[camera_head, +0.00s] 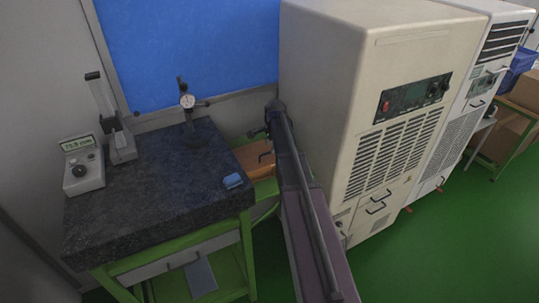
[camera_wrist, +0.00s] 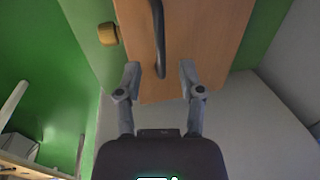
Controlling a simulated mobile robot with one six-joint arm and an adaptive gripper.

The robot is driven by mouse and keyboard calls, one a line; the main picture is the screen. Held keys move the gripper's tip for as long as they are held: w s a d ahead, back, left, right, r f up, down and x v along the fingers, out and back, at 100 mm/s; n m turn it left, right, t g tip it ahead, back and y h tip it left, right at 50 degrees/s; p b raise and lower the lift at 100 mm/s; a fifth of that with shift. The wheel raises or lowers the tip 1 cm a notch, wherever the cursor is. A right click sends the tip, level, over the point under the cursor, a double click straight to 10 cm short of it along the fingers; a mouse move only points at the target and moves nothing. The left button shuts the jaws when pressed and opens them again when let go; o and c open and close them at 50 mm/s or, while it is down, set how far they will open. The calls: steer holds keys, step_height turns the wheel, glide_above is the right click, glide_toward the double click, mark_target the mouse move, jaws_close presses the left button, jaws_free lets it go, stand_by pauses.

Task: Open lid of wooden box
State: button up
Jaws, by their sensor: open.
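The wooden box (camera_wrist: 205,40) shows its flat orange-brown face in the wrist view, with a dark curved handle (camera_wrist: 158,30) on it. A brass-coloured fitting (camera_wrist: 108,34) sits at its left side. My gripper (camera_wrist: 159,67) is open and empty, its two fingers on either side of the lower end of the handle. I cannot tell whether they touch the wood. In the head view a small part of the wooden box (camera_head: 252,156) shows between the granite table and the cream cabinet; my arm covers its right part. The lid looks shut.
A dark granite table (camera_head: 150,205) stands at the left with a dial gauge stand (camera_head: 188,105), a meter (camera_head: 83,165) and a small blue object (camera_head: 233,181). A tall cream cabinet (camera_head: 320,70) stands close at my arm's right. The green floor (camera_head: 440,250) is clear at lower right.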

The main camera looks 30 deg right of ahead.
mark_target(265, 154)
steer(key=shift+w+f+b, duration=0.15)
steer(key=shift+f+b, duration=0.45)
steer(key=shift+f, duration=0.15)
steer(key=shift+w+f+b, duration=0.1)
steer(key=shift+f+b, duration=0.45)
steer(key=shift+f, duration=0.15)
jaws_close()
